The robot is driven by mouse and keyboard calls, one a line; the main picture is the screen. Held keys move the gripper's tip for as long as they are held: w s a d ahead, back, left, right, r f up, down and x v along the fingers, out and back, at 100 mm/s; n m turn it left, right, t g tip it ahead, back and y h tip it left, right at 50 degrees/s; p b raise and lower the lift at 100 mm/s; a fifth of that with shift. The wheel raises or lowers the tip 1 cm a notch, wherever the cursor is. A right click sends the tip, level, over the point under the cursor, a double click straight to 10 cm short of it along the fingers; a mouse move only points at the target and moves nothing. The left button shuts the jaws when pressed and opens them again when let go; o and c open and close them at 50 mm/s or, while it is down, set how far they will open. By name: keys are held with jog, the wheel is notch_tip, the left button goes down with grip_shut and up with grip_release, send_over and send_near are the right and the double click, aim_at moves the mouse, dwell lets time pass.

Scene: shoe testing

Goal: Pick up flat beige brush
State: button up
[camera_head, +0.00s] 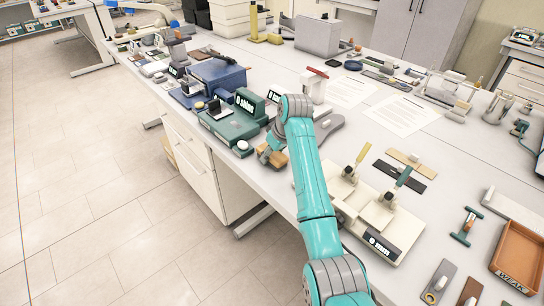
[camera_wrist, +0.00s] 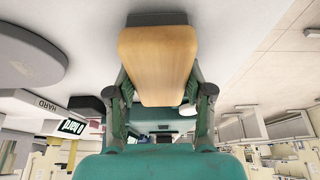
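The flat beige brush (camera_wrist: 158,60) is a wood-coloured block with rounded corners and a dark strip at its far end. It lies between the two fingers of my gripper (camera_wrist: 159,88) in the wrist view, with a finger against each long side. In the head view the brush (camera_head: 273,157) shows as a small tan block at the table's front edge, partly covered by my gripper (camera_head: 266,153). My gripper looks shut on it. I cannot tell whether the brush touches the tabletop or is just above it.
A green machine (camera_head: 234,122) stands close left of my gripper. A white two-station device (camera_head: 378,222) is at the front right. Papers (camera_head: 402,114) lie farther back.

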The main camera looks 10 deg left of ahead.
jog(key=shift+c, duration=1.4)
notch_tip(320, 180, up, 10)
jog(key=shift+r, duration=0.25)
